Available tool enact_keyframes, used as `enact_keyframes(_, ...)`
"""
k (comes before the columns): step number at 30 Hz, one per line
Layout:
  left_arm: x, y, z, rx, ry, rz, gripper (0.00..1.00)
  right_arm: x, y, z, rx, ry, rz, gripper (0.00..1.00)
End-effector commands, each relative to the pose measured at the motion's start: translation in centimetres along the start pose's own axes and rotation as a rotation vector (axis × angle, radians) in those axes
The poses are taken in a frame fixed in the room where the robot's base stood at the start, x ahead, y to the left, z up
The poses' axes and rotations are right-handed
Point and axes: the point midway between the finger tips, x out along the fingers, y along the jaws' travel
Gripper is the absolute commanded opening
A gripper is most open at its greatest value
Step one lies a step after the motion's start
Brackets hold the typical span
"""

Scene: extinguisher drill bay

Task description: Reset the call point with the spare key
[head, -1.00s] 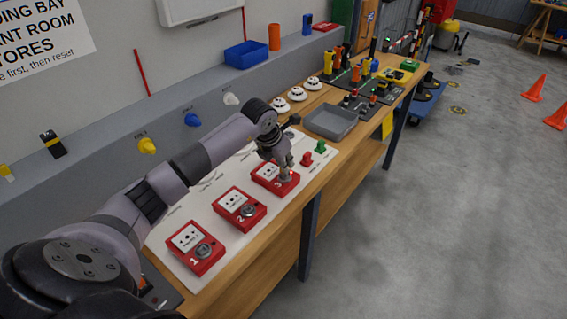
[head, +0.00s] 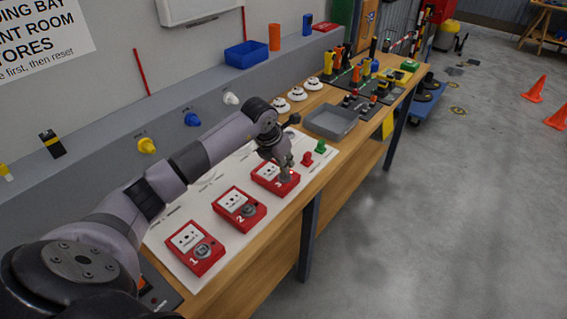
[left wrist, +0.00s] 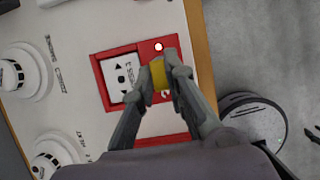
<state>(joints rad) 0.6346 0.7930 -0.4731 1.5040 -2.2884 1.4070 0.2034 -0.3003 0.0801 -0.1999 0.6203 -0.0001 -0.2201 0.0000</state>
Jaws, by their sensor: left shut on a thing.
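Three red call points lie in a row on a white board (head: 215,265): call point 1 (head: 184,238), call point 2 (head: 232,199) and call point 3 (head: 264,172). Points 1 and 2 each have a grey round part at the lower right. My left gripper (head: 286,178) is down at the right side of call point 3. In the left wrist view its fingers (left wrist: 167,70) are shut on a yellow key head (left wrist: 158,74) over the red face of call point 3 (left wrist: 100,62). A small light glows beside it. The key's lower end is hidden.
A red piece (head: 307,159) and a green piece (head: 320,147) stand just right of call point 3. A grey tray (head: 331,121) and white detectors (head: 297,93) are farther along the bench. Yellow, blue and white fittings (head: 192,119) project from the wall ledge.

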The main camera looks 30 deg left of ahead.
Motion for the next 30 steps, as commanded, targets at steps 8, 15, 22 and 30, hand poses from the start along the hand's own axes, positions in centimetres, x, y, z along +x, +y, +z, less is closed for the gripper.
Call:
enact_keyframes(8,0.1,0.0,-0.1,0.000,0.000,0.000,0.00,0.1,0.0,0.0,0.000,0.000,0.000,0.40)
enact_keyframes(15,0.5,0.0,-0.2,0.000,0.001,0.000,0.00,0.4,0.0,0.0,0.000,0.000,0.000,0.40)
enact_keyframes(22,0.8,0.0,-0.3,0.000,0.001,0.000,0.00,0.7,0.0,0.1,0.000,0.000,0.000,0.40)
enact_keyframes(30,1.1,0.0,-0.5,0.000,0.001,0.000,0.00,1.1,0.0,0.1,0.000,0.000,0.000,0.40)
